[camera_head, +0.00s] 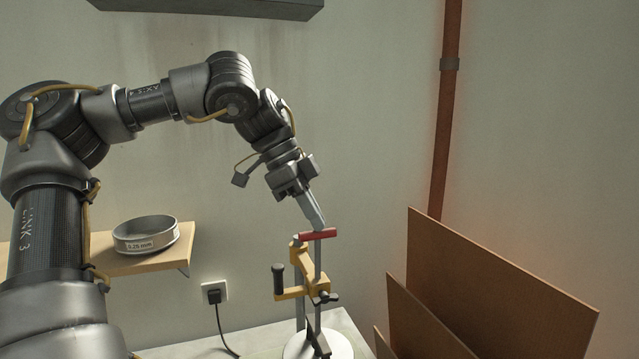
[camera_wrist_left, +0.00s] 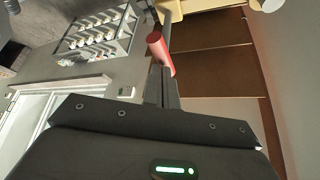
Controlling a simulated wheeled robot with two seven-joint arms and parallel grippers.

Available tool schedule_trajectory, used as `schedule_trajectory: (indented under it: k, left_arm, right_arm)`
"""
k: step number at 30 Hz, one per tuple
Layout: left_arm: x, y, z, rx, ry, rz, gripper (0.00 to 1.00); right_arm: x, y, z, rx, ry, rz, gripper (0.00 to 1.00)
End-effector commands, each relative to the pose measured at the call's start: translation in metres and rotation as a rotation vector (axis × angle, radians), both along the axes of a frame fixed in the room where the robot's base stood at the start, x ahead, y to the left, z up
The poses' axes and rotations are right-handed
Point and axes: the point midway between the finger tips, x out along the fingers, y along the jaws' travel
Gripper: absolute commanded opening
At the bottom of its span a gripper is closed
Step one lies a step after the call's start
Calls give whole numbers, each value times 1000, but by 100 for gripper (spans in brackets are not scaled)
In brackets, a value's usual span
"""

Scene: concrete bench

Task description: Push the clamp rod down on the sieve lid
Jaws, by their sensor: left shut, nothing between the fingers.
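The clamp rod stands upright as a grey shaft (camera_head: 318,262) with a red crossbar handle (camera_head: 319,234) on top. It passes through a yellow clamp bracket (camera_head: 296,291) with a black side handle. A white round piece (camera_head: 340,350), perhaps the sieve lid, shows below at the frame's bottom edge, partly cut off. My left gripper (camera_head: 321,225) is shut and empty, its fingertips right at the top of the red handle; contact cannot be told. In the left wrist view the shut fingers (camera_wrist_left: 161,80) point at the red handle (camera_wrist_left: 159,48). My right gripper is not in view.
A sieve ring (camera_head: 146,236) sits on a wooden shelf (camera_head: 150,262) at the left. Brown boards (camera_head: 490,285) lean at the right of the bench (camera_head: 350,325). A plug with a black cable (camera_head: 214,294) is on the wall, and a rusty pipe (camera_head: 446,120) runs down it.

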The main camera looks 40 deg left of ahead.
Motion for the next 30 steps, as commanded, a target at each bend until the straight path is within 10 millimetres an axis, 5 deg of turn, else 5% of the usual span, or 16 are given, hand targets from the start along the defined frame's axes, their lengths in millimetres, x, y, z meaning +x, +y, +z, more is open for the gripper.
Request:
schedule_trajectory:
  k: [30]
  left_arm:
    - [0, 0, 71, 0, 0, 0, 0]
  right_arm:
    - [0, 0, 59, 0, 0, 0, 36]
